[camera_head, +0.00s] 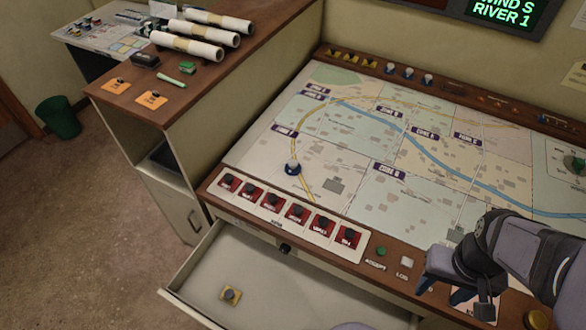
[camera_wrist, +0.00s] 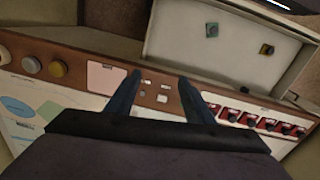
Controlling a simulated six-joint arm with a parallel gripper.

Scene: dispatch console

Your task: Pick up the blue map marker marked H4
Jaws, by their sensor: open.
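A blue and white map marker (camera_head: 292,168) stands upright on the left part of the map (camera_head: 345,235). Three more blue and white markers (camera_head: 409,73) stand in a row on the wooden ledge behind the map. I cannot read H4 on any of them. My gripper (camera_head: 455,298) is over the front right of the console, near the log button, well apart from the markers. In the wrist view its two fingers (camera_wrist: 160,82) are spread with nothing held between them. No blue marker is clear in the wrist view.
A row of red switches (camera_head: 296,212) lines the console's front left. Below it an open drawer (camera_head: 195,262) holds a yellow block (camera_head: 230,295) with a dark knob; the wrist view also shows a small teal piece (camera_wrist: 212,30) there. Yellow markers (camera_head: 351,58) stand left of the blue row.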

